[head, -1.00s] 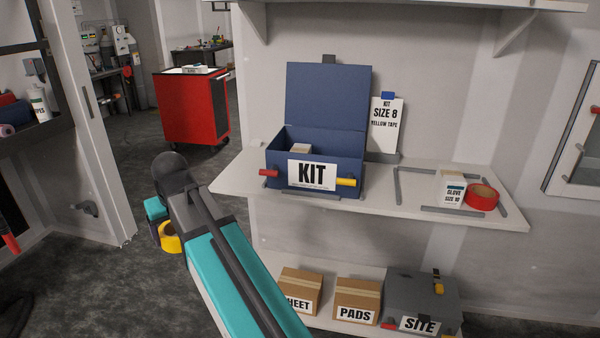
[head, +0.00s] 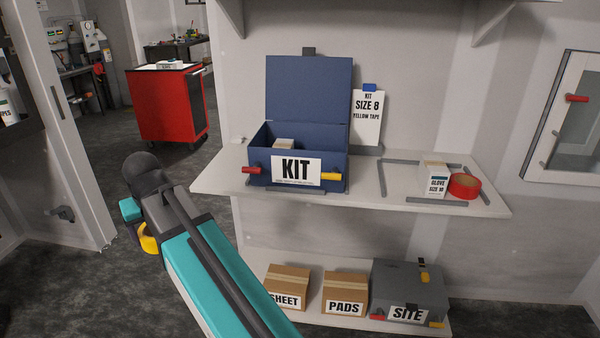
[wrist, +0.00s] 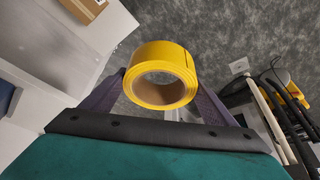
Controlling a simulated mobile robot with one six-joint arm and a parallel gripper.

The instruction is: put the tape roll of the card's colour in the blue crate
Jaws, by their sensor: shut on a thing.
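My gripper (wrist: 160,95) is shut on a yellow tape roll (wrist: 160,62), held between its fingers in the wrist view. In the head view the yellow roll (head: 148,238) shows partly behind my arm, left of the shelf and apart from it. The blue crate (head: 334,172), labelled KIT, stands on the white shelf with its lid raised. A small box (head: 284,144) is inside it. The card (head: 367,118) behind it reads KIT, SIZE 8, YELLOW TAPE. A red tape roll (head: 465,186) lies at the shelf's right.
A GLOVE SIZE 10 box (head: 434,178) stands beside the red roll. The white shelf (head: 395,180) has free room right of the crate. Brown boxes (head: 346,291) and a grey SITE case (head: 410,285) sit on the lower shelf. A red cabinet (head: 168,105) stands behind left.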

